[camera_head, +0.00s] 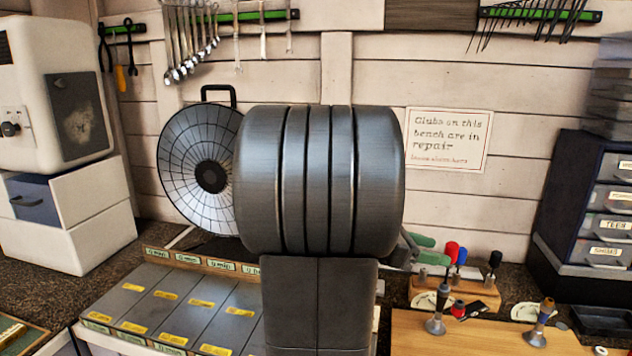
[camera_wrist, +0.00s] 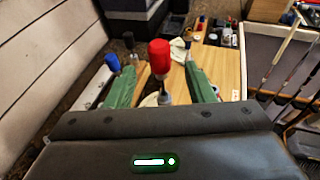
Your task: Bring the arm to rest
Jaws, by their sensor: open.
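My arm fills the middle of the head view and hides much of the bench behind it. My gripper (camera_head: 440,250) shows only partly there, its green fingers poking out right of the arm, beside the tool stand. In the wrist view my gripper (camera_wrist: 160,72) has its two green fingers spread apart with nothing held between them. A red-handled tool (camera_wrist: 160,57) stands upright in the gap between the fingers in that picture; I cannot tell whether it is between them or beyond. The red handle (camera_head: 452,249) also shows in the head view, close to the fingertips.
A wooden stand (camera_head: 470,293) holds the red, blue and black-handled tools. Two more tools (camera_head: 437,310) (camera_head: 540,324) stand on the wooden board (camera_head: 480,338). Grey labelled bins (camera_head: 180,305) lie front left, a round wire-fronted heater (camera_head: 200,150) behind. Drawers (camera_head: 600,200) stand right.

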